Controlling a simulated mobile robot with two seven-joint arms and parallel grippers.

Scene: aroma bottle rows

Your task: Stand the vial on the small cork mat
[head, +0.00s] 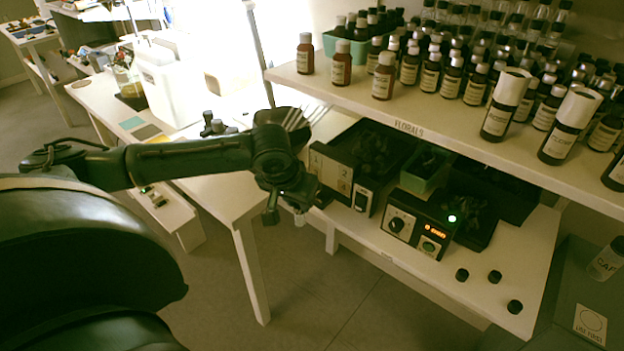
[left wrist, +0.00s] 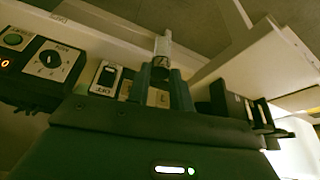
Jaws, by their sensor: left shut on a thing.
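My left gripper (head: 298,204) hangs in front of the bench's lower shelf, beside the numbered panel, with its fingers pointing down. It is shut on the vial. In the left wrist view the vial (left wrist: 163,46) is a small clear tube with a dark mark, sticking out beyond the fingertips (left wrist: 164,76). In the head view only a pale bit of it (head: 300,219) shows below the fingers. A small brownish square (head: 148,132) on the white table at left looks like the cork mat; I cannot be sure. My right gripper is not in view.
A teal square (head: 131,123) lies beside the brownish one, near a white bin (head: 168,85). Brown bottles crowd the upper shelf (head: 420,125). A dial box (head: 415,222) and black caps (head: 494,276) stand on the lower shelf. The white table (head: 215,190) has bare room at its near end.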

